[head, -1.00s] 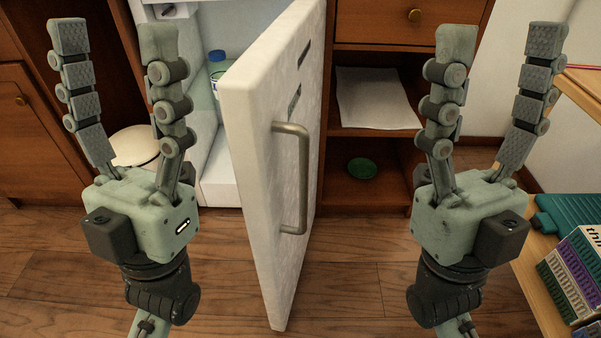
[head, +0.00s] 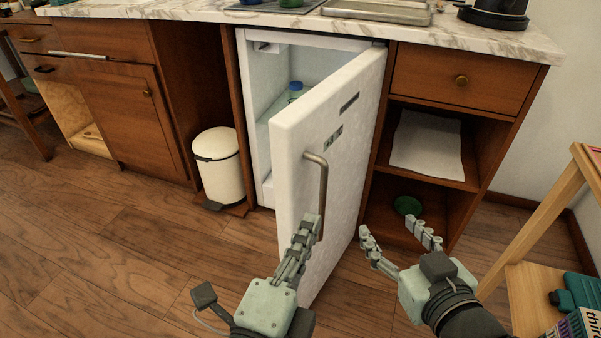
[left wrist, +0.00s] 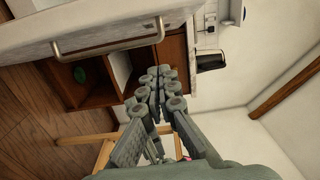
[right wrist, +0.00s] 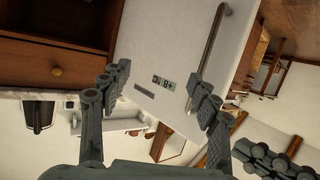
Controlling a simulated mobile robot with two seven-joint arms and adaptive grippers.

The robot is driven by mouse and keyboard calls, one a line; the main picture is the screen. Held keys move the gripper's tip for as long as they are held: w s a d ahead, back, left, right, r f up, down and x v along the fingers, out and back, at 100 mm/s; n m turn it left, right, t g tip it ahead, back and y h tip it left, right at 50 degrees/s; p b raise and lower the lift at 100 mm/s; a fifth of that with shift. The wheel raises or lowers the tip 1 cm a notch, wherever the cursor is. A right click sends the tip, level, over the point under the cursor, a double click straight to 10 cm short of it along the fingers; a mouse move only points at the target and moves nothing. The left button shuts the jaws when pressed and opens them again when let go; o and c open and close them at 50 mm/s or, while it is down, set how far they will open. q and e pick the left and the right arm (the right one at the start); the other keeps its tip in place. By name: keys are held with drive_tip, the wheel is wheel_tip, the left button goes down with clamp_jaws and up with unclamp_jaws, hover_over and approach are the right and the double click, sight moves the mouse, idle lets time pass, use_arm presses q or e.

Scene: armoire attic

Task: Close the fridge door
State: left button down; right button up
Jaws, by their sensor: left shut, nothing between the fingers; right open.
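The white fridge door (head: 345,130) stands ajar, swung out from the small fridge (head: 257,110) under the counter. A metal bar handle (head: 321,190) is on its outer face. My left gripper (head: 308,222) is shut and empty, and in the head view its fingers overlap the lower end of the handle; I cannot tell whether they touch it. In the left wrist view the handle (left wrist: 110,42) appears beyond the fingers. My right gripper (head: 400,232) is open and empty, to the right of the door. The right wrist view shows the door face (right wrist: 175,60) between its fingers.
A white trash bin (head: 220,170) stands left of the fridge. Right of it is an open shelf with paper (head: 427,145) and a green round item (head: 408,205). A wooden rack (head: 530,290) with boxes stands at the right. The floor at left is clear.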

sight(301, 177)
use_arm(q)
drive_tip(key=shift+y, duration=0.3)
drive_tip(key=p+x, duration=0.1)
drive_tip(key=x, duration=0.8)
drive_tip(key=shift+w+a, duration=0.15)
drive_tip(key=shift+w, duration=0.15)
drive_tip(key=shift+w+a+f+p, duration=0.1)
drive_tip(key=shift+w+a, duration=0.25)
drive_tip(key=shift+a, duration=0.2)
drive_tip(key=shift+w+a+p, duration=0.1)
drive_tip(key=shift+w+a, duration=0.25)
drive_tip(key=shift+a, duration=0.2)
drive_tip(key=shift+w+a+f+p, duration=0.1)
drive_tip(key=shift+w+a, duration=0.3)
drive_tip(key=shift+a, duration=0.15)
use_arm(e)
drive_tip(key=s+d+f+g+h, duration=0.2)
drive_tip(key=s+d+f+g, duration=0.2)
drive_tip(key=f, duration=0.3)
drive_tip(key=shift+d+m+h, duration=0.3)
drive_tip(key=shift+d, duration=0.5)
use_arm(q)
drive_tip(key=shift+a, duration=0.1)
use_arm(e)
drive_tip(key=shift+s, duration=0.1)
